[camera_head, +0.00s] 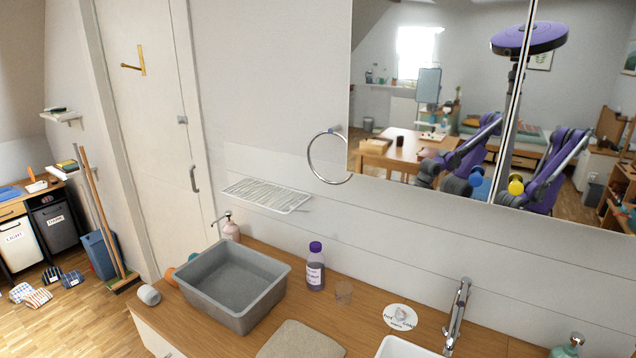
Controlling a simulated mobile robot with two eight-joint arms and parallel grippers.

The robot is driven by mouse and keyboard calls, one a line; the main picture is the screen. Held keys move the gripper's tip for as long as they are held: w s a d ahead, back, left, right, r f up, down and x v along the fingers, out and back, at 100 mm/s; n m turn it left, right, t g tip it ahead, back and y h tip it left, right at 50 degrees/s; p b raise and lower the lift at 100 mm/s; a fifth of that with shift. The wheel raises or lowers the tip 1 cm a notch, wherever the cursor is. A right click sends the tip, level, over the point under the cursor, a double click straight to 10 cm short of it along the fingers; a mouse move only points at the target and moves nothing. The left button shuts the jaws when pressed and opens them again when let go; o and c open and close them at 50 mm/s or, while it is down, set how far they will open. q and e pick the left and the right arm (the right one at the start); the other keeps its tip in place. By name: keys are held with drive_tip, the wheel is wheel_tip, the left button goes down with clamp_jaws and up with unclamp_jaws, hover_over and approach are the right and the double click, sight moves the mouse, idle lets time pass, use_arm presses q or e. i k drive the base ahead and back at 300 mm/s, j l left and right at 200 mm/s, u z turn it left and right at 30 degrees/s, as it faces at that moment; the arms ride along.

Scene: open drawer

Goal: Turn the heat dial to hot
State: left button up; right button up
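A round white dial plate (400,317) lies on the wooden counter, left of the chrome tap. A small pale grey knob (401,314) sits at its middle. Small dark lettering is printed around the plate, too small to read surely, and I cannot tell which mark the knob points at. Neither of my grippers is directly in view. The mirror reflects my purple arms, but the state of the grippers cannot be made out there.
A mirror (430,120) hangs above. Counter around the dial is clear.

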sight(400, 314)
drive_tip(key=k+l+z, duration=0.15)
drive_tip(key=k, duration=0.3)
drive_tip(key=k+l+z, duration=0.15)
drive_tip(key=k, duration=0.3)
drive_tip(key=k+l+z, duration=0.1)
drive_tip(key=k+l, duration=0.15)
drive_tip(key=k, duration=0.2)
drive_tip(key=k+l+z, duration=0.15)
drive_tip(key=k, duration=0.3)
drive_tip(key=i+j+u, duration=0.2)
drive_tip(key=i+j, duration=0.15)
drive_tip(key=i, duration=0.15)
drive_tip(key=i+j+u, duration=0.2)
drive_tip(key=i, duration=0.3)
drive_tip(key=i+j+u, duration=0.25)
drive_tip(key=i, duration=0.3)
drive_tip(key=i+j+u, duration=0.2)
drive_tip(key=i, duration=0.3)
